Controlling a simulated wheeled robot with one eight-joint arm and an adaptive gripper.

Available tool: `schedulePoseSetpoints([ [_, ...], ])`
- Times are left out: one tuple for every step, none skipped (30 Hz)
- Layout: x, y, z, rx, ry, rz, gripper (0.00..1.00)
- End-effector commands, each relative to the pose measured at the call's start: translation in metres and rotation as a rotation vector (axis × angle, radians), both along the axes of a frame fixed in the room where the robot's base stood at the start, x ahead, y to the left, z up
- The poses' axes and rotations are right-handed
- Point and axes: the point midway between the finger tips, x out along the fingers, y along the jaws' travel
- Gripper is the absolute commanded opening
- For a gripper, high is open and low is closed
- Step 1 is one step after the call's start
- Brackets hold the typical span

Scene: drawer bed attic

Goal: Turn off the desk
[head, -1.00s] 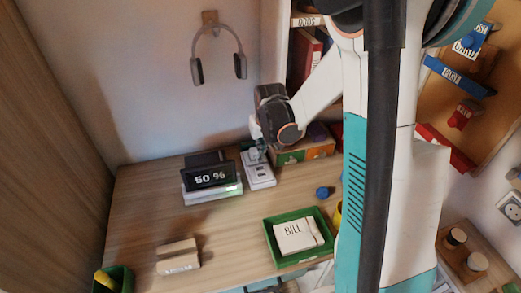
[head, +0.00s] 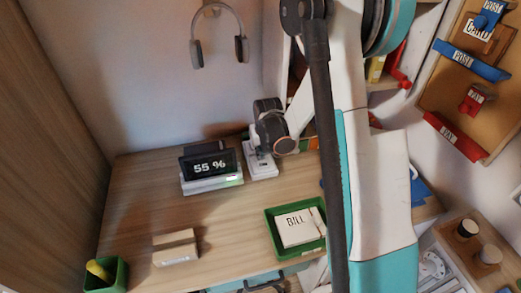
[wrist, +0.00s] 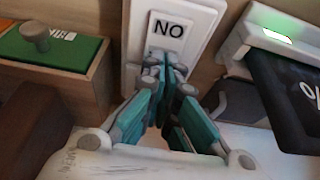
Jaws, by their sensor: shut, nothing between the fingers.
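A white strip (head: 262,170) stands at the back of the desk (head: 150,215). In the wrist view, the strip (wrist: 185,22) carries a plate (wrist: 167,29) with letters that read "NO" from this angle. My gripper (wrist: 168,72) is shut and empty, with its teal fingertips together at the strip just below the plate. Whether they touch it cannot be told. In the head view my wrist covers the fingers and the strip's upper part. Beside the strip, a display (head: 209,167) reads "55 %" on a pale base.
A green tray (head: 268,228) with a "BILL" card (head: 297,229) lies near the desk's front. A wooden block (head: 176,247) and a green cup (head: 108,277) are at the left. Headphones (head: 241,48) hang above.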

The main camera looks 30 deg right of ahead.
Motion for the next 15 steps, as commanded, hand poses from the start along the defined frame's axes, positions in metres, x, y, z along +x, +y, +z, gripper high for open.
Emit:
schedulePoseSetpoints([
  [0.000, 0.000, 0.000, 0.000, 0.000, 0.000, 0.00],
  [0.000, 0.000, 0.000, 0.000, 0.000, 0.000, 0.00],
  [0.000, 0.000, 0.000, 0.000, 0.000, 0.000, 0.00],
  [0.000, 0.000, 0.000, 0.000, 0.001, 0.000, 0.00],
  [0.000, 0.000, 0.000, 0.001, 0.004, 0.000, 0.00],
  [0.001, 0.000, -0.002, 0.003, 0.014, 0.000, 0.00],
  [0.002, 0.000, -0.003, 0.005, 0.025, 0.000, 0.00],
  [0.003, -0.001, -0.005, 0.008, 0.041, 0.000, 0.00],
  [0.005, -0.001, -0.008, 0.014, 0.067, 0.000, 0.00],
  [0.006, -0.001, -0.010, 0.018, 0.087, 0.000, 0.00],
  [0.004, -0.001, -0.009, 0.017, 0.081, 0.000, 0.00],
  [0.004, -0.001, -0.008, 0.016, 0.079, 0.000, 0.00],
  [0.004, -0.001, -0.008, 0.016, 0.079, 0.000, 0.00],
  [0.004, -0.001, -0.008, 0.016, 0.079, 0.000, 0.00],
  [0.004, -0.001, -0.008, 0.016, 0.079, 0.000, 0.00],
])
